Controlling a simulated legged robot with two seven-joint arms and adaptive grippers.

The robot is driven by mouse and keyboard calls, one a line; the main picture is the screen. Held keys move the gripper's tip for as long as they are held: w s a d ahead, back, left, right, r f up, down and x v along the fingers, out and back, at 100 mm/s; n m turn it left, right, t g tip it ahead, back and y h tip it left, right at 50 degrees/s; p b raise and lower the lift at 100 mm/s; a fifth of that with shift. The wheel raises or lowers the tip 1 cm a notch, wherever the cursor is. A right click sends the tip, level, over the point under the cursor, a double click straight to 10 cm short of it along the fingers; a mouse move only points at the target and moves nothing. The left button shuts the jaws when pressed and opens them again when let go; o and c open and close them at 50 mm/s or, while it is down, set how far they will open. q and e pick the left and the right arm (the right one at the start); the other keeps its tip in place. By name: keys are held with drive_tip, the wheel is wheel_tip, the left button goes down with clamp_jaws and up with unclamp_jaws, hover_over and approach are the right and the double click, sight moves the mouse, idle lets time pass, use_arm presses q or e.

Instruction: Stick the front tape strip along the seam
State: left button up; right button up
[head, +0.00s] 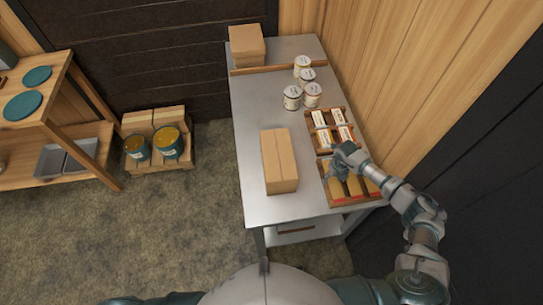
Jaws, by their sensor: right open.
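A closed cardboard box (279,161) stands on the grey metal table, with a seam line running lengthwise along its top. My right gripper (333,168) is open, over the near part of a wooden tray (380,196) to the right of the box. That part of the tray holds dark and tan strip-like pieces, with a red and yellow band at its near edge. I cannot tell which piece is the front tape strip, and the gripper hides part of the tray. I cannot tell whether the gripper touches anything. My left gripper is out of view.
Several white labelled cans (303,92) stand behind the tray. White labelled packs (320,117) lie in the tray's far part. Another cardboard box (246,46) is at the table's far left. The table (252,110) is bare left of the cans. A wooden wall rises close on the right.

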drive_tip(key=shift+a+r, duration=0.1)
drive_tip(key=shift+a, duration=0.1)
drive_tip(key=c, duration=0.6)
wheel_tip(320, 180, up, 8)
drive_tip(key=p, duration=0.6)
drive_tip(key=shift+d, duration=0.1)
drive_tip(key=shift+c, duration=0.2)
